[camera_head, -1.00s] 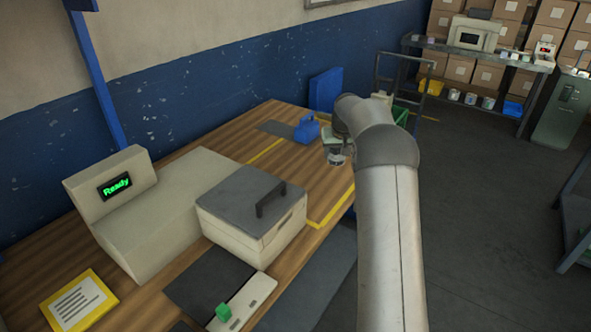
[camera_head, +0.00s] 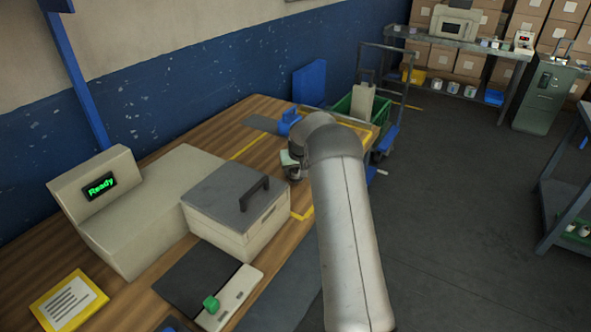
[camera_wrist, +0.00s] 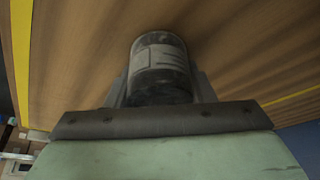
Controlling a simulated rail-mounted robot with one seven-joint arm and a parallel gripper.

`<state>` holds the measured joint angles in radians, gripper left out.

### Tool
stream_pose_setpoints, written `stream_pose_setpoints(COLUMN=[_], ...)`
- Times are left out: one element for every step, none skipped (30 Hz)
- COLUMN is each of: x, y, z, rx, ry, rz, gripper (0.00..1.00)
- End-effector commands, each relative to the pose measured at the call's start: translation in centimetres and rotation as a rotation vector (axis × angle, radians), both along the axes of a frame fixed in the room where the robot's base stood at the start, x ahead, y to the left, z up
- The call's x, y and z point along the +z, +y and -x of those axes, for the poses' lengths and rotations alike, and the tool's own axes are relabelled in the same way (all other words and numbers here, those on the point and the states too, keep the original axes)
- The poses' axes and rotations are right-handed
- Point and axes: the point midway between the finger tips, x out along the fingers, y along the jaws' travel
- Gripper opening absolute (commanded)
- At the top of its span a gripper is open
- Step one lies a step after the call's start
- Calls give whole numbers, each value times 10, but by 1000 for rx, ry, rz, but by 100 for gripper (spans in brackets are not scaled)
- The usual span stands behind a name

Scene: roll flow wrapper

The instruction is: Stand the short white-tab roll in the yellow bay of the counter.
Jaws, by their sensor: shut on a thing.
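My gripper (camera_head: 294,170) is low over the wooden counter (camera_head: 130,305), mostly hidden behind my arm in the head view. In the wrist view my gripper (camera_wrist: 160,95) is shut on a short cylindrical roll (camera_wrist: 160,62). The roll is dark and glossy with a pale label band; its tab colour cannot be told. Yellow tape lines mark the counter on both sides of my gripper in the head view, one of them a yellow line (camera_head: 303,215) at the front. The wrist view also shows yellow lines (camera_wrist: 22,60) at left and right, with bare wood around the roll. Whether the roll touches the wood is unclear.
A cream machine with a "Ready" display (camera_head: 101,186) and a grey-lidded box (camera_head: 235,205) stand left of my arm. A blue object (camera_head: 288,122) sits beyond my gripper. A cart with a green crate (camera_head: 350,104) stands past the counter's far end.

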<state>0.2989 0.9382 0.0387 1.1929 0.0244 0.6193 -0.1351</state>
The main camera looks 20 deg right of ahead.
Motion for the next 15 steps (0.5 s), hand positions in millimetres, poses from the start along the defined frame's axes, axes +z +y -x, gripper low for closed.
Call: stream_pose_setpoints(x=[-2,-3,-5,-3,-3,-3,-3,-3,-3,-3,-3,-3,-3,-2,0], y=[0,0,0,0,0,0,0,0,0,0,0,0,0,0,0], z=[0,0,0,0,0,0,0,0,0,0,0,0,0,0,0], rx=[0,0,0,0,0,0,0,0,0,0,0,0,0,0,0], ry=[-1,-1,0,0,0,0,0,0,0,0,0,0,0,0,0], rz=[0,0,0,0,0,0,0,0,0,0,0,0,0,0,0], gripper=[19,19,19,57,66,71,71,71,71,71,71,71,71,71,71])
